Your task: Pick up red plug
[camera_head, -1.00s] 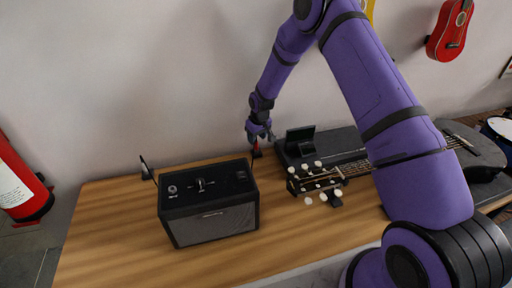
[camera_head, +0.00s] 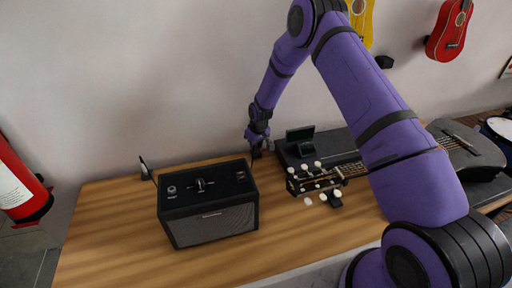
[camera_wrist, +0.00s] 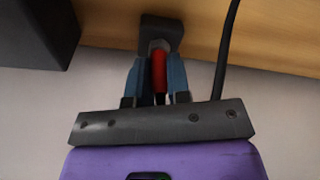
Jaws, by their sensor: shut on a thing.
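The red plug (camera_wrist: 158,70) shows in the wrist view as a red shaft between the two fingers, with its dark block-like end (camera_wrist: 161,31) against the wooden table. My gripper (camera_wrist: 157,68) is shut on it, one blue-grey finger on each side. In the head view my gripper (camera_head: 258,147) is at the back of the table, between the amplifier and the black case. The plug is hidden or too small to tell there.
A black amplifier (camera_head: 212,222) stands left of my gripper on the wooden table (camera_head: 110,225). A black case (camera_head: 340,142) and a guitar (camera_head: 345,172) lie to the right. A dark cable (camera_wrist: 227,45) runs beside my gripper. The wall (camera_head: 130,80) is close behind.

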